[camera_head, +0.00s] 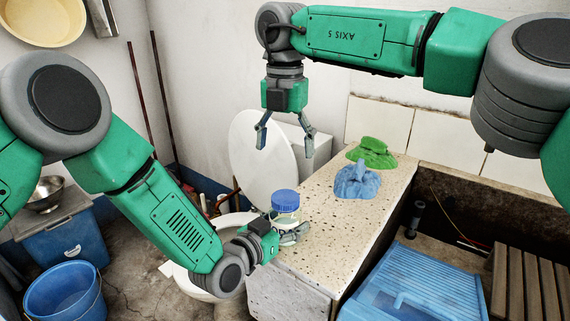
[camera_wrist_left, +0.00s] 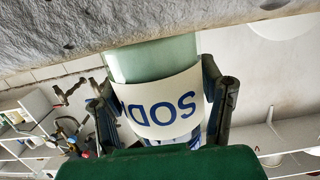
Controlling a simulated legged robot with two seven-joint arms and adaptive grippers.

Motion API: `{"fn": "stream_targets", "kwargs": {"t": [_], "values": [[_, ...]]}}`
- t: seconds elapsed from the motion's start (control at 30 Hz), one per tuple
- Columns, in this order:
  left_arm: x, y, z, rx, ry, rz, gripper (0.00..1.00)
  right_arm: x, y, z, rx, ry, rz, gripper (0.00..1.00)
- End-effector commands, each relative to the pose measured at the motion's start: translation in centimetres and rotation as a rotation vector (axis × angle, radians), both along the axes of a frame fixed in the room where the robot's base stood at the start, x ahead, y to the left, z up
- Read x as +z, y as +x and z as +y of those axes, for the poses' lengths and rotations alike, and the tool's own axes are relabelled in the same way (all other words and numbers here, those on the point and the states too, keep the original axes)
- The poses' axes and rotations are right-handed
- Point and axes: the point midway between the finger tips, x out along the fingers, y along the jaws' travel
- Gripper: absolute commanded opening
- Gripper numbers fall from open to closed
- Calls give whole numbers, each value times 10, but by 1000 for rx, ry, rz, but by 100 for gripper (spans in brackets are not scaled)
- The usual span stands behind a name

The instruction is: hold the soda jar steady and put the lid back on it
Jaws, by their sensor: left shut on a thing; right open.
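The soda jar (camera_head: 286,215) stands upright near the left edge of the speckled stone slab. In the left wrist view the jar (camera_wrist_left: 150,62) shows greenish glass and a white label with blue letters, upside down. The blue lid (camera_head: 285,199) sits on top of the jar's mouth; whether it is screwed down I cannot tell. My left gripper (camera_head: 291,234) is shut around the jar's body, one finger on each side. My right gripper (camera_head: 285,138) is open and empty, pointing down above the lid, clearly apart from it.
The speckled slab (camera_head: 335,225) has a blue cloth (camera_head: 357,183) and a green cloth (camera_head: 371,153) farther back. A toilet's raised lid (camera_head: 262,150) stands behind the jar. To the right is a trough with a blue washboard (camera_head: 415,285). A blue bucket (camera_head: 64,290) stands lower left.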

Motion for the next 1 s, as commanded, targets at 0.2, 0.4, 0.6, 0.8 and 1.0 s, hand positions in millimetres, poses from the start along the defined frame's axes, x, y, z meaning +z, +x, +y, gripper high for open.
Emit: {"fn": "stream_targets", "kwargs": {"t": [0.2, 0.4, 0.6, 0.8, 1.0], "values": [[0, 0, 1, 1, 1, 1, 0, 7, 0, 0, 0, 0, 0, 74], [0, 0, 1, 1, 1, 1, 73, 7, 0, 0, 0, 0, 0, 74], [0, 0, 0, 1, 0, 0, 86, 7, 0, 0, 0, 0, 0, 74], [1, -4, 3, 0, 1, 1, 86, 7, 0, 0, 0, 0, 0, 74], [6, -30, 23, 1, 0, 3, 86, 7, 0, 0, 0, 0, 0, 74]]}}
